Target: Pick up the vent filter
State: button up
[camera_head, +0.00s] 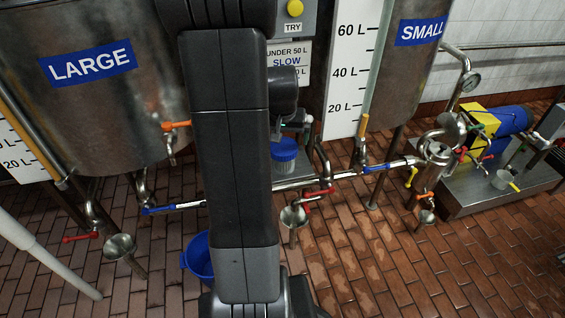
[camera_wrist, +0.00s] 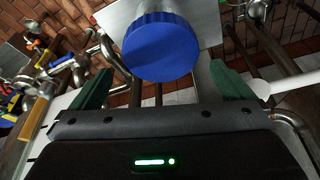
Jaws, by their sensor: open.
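The vent filter appears to be the round piece with a ribbed blue cap (camera_head: 284,148) and a paler lower part, at the middle of the head view behind my arm. Its blue cap also shows large at the top middle of the wrist view (camera_wrist: 160,47). My gripper (camera_wrist: 162,70) is open, with its two green fingers spread wide and nothing held. The cap lies in line with the gap between the fingers. I cannot tell how far beyond the fingertips it is. In the head view my arm hides the gripper's fingers.
A grey plate (camera_wrist: 208,22) lies under and around the cap. The large tank (camera_head: 100,105) stands left, the small tank (camera_head: 402,75) right. Pipes with a red valve handle (camera_head: 318,193) and a funnel (camera_head: 293,216) are close by. A blue bucket (camera_head: 197,258) stands on the brick floor.

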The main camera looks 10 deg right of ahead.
aim_at(283, 146)
jog(key=x, duration=0.2)
jog(key=b+x, duration=0.1)
jog(key=x, duration=0.1)
jog(key=s+x, duration=0.1)
jog(key=x, duration=0.1)
jog(key=shift+a+f+b, duration=0.2)
jog(key=shift+b, duration=0.1)
jog(key=shift+r, duration=0.1)
jog(key=c, duration=1)
